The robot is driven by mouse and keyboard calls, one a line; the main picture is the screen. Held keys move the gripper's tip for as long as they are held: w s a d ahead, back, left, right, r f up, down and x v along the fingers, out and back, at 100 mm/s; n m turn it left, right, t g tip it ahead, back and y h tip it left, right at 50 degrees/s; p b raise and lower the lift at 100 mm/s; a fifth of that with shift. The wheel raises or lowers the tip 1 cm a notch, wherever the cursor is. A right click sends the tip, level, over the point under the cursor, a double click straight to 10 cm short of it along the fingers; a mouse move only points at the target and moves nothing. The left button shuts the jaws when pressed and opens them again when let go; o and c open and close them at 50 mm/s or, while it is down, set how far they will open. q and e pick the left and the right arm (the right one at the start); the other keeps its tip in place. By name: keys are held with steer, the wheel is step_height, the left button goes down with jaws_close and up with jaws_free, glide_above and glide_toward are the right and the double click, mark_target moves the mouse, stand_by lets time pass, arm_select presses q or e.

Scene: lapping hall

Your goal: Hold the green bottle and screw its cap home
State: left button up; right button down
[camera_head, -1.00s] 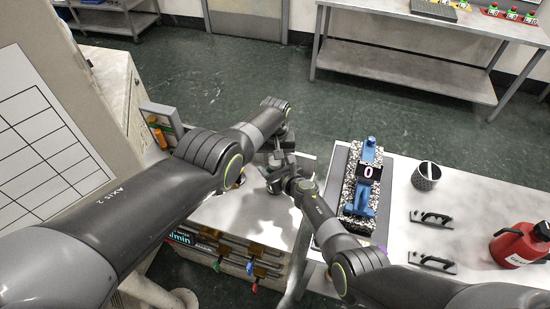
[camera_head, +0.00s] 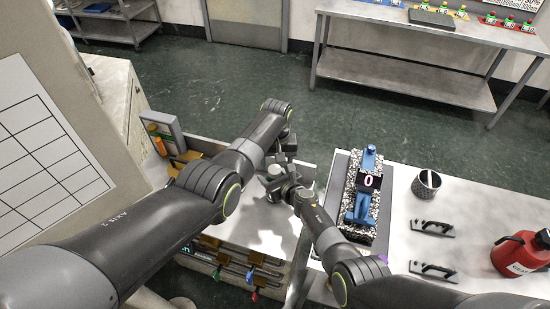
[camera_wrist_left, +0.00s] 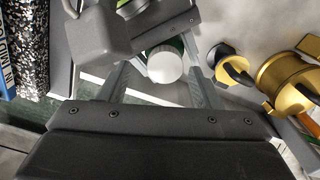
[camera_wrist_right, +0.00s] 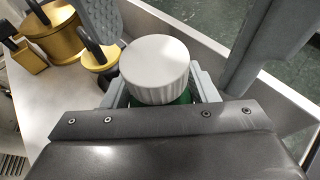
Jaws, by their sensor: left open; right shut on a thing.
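The green bottle shows only as a strip of green (camera_wrist_right: 181,98) under its white ribbed cap (camera_wrist_right: 158,66) in the right wrist view. My right gripper (camera_wrist_right: 162,92) is shut on the bottle just below the cap. The cap also shows in the left wrist view (camera_wrist_left: 165,64), between the spread fingers of my left gripper (camera_wrist_left: 155,82), with gaps on both sides. My left gripper is open. Whether the cap is fully seated cannot be told.
Gold-coloured pieces with dark handles (camera_wrist_right: 55,35) stand on the worktop beside the bottle. In the head view a granite block with blue parts (camera_head: 350,208), a dark cup (camera_head: 426,184) and a red can (camera_head: 517,254) stand on the right table. A low rim (camera_wrist_right: 205,45) runs behind the bottle.

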arm_select(q)
steer(key=shift+a+r, duration=0.2)
steer(key=shift+r, duration=0.95)
steer(key=shift+c, duration=0.4)
steer(key=n, duration=0.2)
steer(key=r+n, duration=0.1)
steer(key=shift+w+r+n, duration=0.1)
steer(key=shift+r+n, duration=0.05)
steer(key=shift+n, duration=0.25)
step_height(320, 180, up, 2)
steer(key=n, duration=0.6)
steer(key=shift+a, duration=0.1)
steer(key=shift+f, duration=3.95)
